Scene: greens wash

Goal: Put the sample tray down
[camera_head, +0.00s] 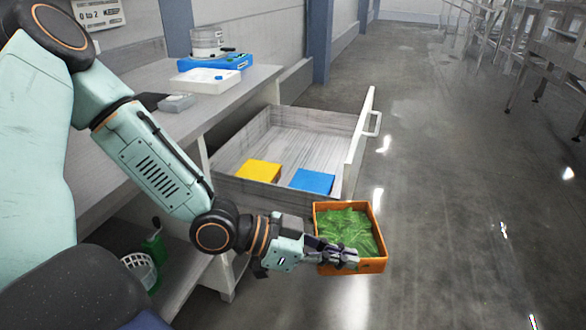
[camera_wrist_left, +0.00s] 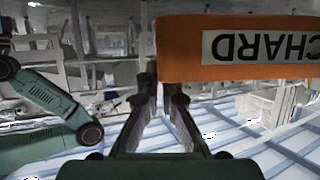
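The sample tray is an orange open box (camera_head: 376,266) filled with green leaves (camera_head: 347,230). In the left wrist view the tray's orange wall (camera_wrist_left: 185,50) carries a white label reading CHARD, upside down. The exact contact is partly hidden. My right gripper is not in view.
An open grey drawer (camera_head: 300,128) holds a yellow block (camera_head: 259,171) and a blue block (camera_head: 312,181). A white basket (camera_head: 140,267) stands below. Open floor (camera_head: 460,200) lies to the right.

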